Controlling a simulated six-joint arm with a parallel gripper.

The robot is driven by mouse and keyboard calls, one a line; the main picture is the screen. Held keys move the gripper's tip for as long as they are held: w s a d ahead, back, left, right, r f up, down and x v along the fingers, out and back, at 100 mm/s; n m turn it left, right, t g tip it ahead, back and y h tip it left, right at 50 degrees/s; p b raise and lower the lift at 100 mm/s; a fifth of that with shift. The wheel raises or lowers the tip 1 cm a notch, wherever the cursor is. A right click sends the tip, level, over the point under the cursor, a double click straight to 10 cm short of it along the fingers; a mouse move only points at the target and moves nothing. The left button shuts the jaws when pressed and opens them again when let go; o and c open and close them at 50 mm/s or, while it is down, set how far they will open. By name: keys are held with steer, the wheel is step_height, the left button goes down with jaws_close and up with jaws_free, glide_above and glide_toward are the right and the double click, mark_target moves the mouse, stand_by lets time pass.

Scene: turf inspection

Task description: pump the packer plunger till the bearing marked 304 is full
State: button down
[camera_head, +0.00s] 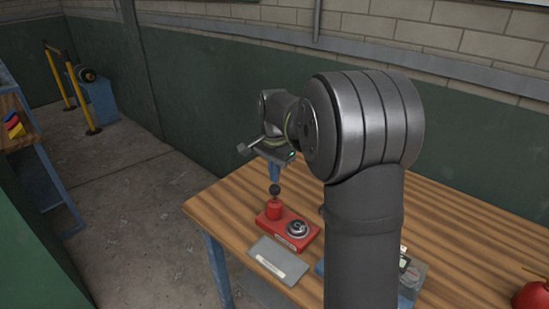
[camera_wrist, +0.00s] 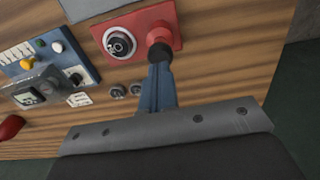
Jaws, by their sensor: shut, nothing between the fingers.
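The packer is a red base (camera_head: 305,238) on the wooden bench, with a red cylinder (camera_head: 274,209) and a black plunger knob (camera_head: 275,190) standing up from it. A silvery bearing (camera_head: 298,229) lies flat on the base beside the cylinder; it also shows in the wrist view (camera_wrist: 119,42). I cannot read a 304 mark, nor tell how full the bearing is. My gripper (camera_head: 275,178) points down with its blue fingers shut and empty, just above the knob. In the wrist view the fingertips (camera_wrist: 160,68) overlap the knob's (camera_wrist: 160,54) near side; I cannot tell whether they touch.
A grey labelled plate (camera_head: 279,261) lies before the packer. Two small rings (camera_wrist: 126,90) lie loose near the base. A blue box with knobs (camera_wrist: 48,52) and a red object (camera_wrist: 10,127) stand farther off. A green wall (camera_head: 460,160) runs behind the bench.

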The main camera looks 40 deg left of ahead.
mark_target(275, 187)
steer(key=shift+f, duration=0.95)
steer(key=shift+f, duration=1.2)
step_height(275, 187, up, 14)
steer(key=shift+r, duration=0.25)
steer(key=shift+w, duration=0.1)
